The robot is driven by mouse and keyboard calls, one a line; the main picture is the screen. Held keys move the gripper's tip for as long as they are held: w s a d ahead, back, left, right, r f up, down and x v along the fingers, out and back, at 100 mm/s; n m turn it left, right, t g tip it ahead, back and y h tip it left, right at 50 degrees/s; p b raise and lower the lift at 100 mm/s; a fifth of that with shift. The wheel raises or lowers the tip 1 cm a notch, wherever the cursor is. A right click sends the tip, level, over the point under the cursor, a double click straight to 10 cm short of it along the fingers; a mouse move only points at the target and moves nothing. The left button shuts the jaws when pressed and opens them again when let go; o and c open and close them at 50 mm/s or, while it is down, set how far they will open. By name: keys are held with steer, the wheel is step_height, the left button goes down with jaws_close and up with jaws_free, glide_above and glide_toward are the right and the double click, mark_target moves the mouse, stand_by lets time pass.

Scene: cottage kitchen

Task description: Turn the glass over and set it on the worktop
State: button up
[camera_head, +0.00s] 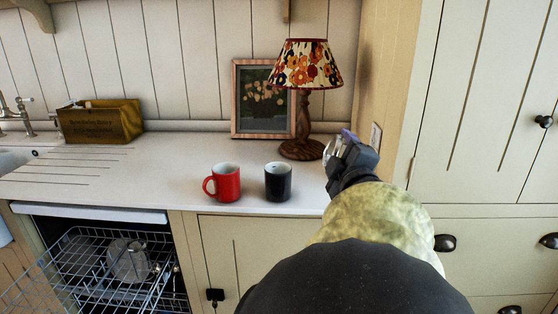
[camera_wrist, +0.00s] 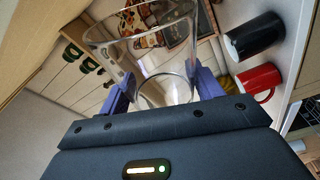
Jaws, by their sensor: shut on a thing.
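A clear drinking glass (camera_wrist: 140,48) is held between the two purple fingers of my gripper (camera_wrist: 163,90) in the wrist view. One round end shows between the fingers and the walls reach away from my palm. In the head view my gripper (camera_head: 338,150) is above the right part of the worktop (camera_head: 170,185), right of the lamp's foot. There the glass is small and mostly hidden by my gripper and arm. I cannot tell which way up its mouth is. The glass looks clear of the worktop, though its exact height is unclear.
A red mug (camera_head: 226,184) and a black mug (camera_head: 278,183) stand near the worktop's front edge, left of my gripper. The lamp (camera_head: 303,75) and a framed picture (camera_head: 247,100) stand behind. Below left, an open dishwasher rack (camera_head: 85,250) holds clear glassware (camera_head: 128,260).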

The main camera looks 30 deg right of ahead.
steer(key=n+b, duration=0.2)
steer(key=shift+f+n, duration=0.1)
steer(key=shift+n, duration=0.2)
steer(key=shift+n+g+b, duration=0.3)
steer(key=shift+n+b, duration=0.25)
steer(key=shift+n, duration=0.45)
steer(key=shift+r+n, duration=0.2)
steer(key=shift+n, duration=0.9)
steer(key=n+b, duration=0.2)
steer(key=n, duration=0.1)
steer(key=shift+f+g, duration=0.15)
steer(key=shift+g, duration=0.25)
steer(key=n+b, duration=0.1)
steer(key=n, duration=0.2)
steer(key=shift+g, duration=0.3)
